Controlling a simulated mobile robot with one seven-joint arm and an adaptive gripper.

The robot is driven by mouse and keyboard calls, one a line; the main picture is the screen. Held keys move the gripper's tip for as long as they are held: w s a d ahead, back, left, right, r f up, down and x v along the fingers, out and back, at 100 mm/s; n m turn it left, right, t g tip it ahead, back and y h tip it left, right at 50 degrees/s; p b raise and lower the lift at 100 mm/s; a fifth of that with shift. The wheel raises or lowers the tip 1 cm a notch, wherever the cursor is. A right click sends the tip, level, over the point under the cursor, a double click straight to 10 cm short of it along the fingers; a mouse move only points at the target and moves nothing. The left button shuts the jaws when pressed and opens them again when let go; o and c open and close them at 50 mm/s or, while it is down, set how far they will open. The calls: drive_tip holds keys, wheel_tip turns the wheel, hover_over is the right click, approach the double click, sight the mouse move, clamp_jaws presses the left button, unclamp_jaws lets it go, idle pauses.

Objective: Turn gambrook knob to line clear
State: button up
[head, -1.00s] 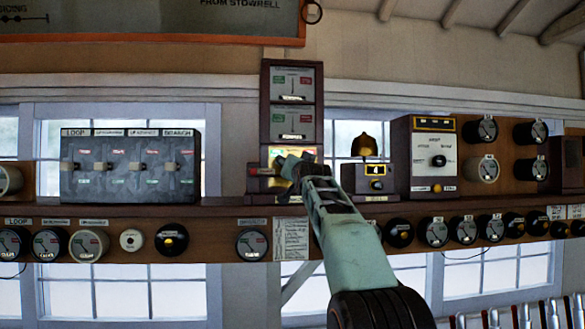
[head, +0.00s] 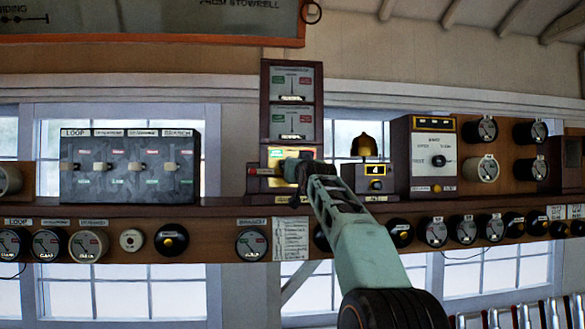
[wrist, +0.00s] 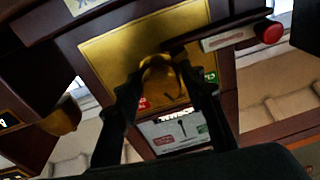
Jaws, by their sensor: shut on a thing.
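The tall dark wooden instrument (head: 265,105) stands on the shelf in the middle of the head view, with two needle dials above a brass plate. The brass plate (wrist: 112,50) fills the upper middle of the wrist view. A brass knob (wrist: 160,78) stands on it, between my fingers. My gripper (head: 293,170) is at the instrument's lower part; in the wrist view its two dark fingers (wrist: 160,88) are shut on the knob's sides. My gripper hides most of the knob in the head view. The plate's lettering and the knob's pointed position are unclear.
A red button (wrist: 269,32) sticks out beside the plate in the wrist view. A brass bell (head: 364,145) on a small box stands close to the right of my gripper. A grey switch box (head: 130,190) is farther left. Round instruments line the shelf front.

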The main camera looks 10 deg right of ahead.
drive_tip(key=shift+f+n, duration=0.2)
drive_tip(key=shift+n, duration=0.2)
drive_tip(key=n+y, duration=0.1)
drive_tip(key=n, duration=0.3)
drive_tip(key=shift+w+a+f, duration=0.1)
drive_tip(key=o, duration=1.8)
drive_tip(key=shift+o, duration=1.2)
drive_tip(key=shift+r, duration=0.2)
